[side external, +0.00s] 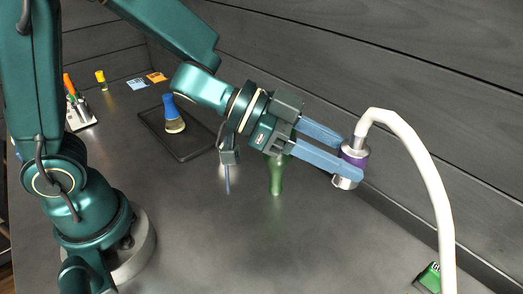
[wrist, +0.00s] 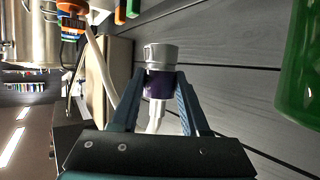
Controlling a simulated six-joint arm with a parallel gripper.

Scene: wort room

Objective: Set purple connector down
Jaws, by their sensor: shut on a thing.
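The purple connector (side external: 354,156) has a purple band between silver ends, and a white hose (side external: 422,160) runs from its upper end and bends down to the right. My gripper (side external: 352,158) is shut on the connector, with one blue finger on each side, and holds it above the dark worktop near the back wall. In the wrist view, the connector (wrist: 158,84) sits between the tips of my gripper (wrist: 160,84), silver end outermost, with the white hose passing back between the fingers.
A green bottle (side external: 276,177) stands behind my gripper. A rack (side external: 82,117) and a small yellow item (side external: 101,79) stand farther left. A green-topped object (side external: 430,277) sits front right. The front-middle worktop is clear.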

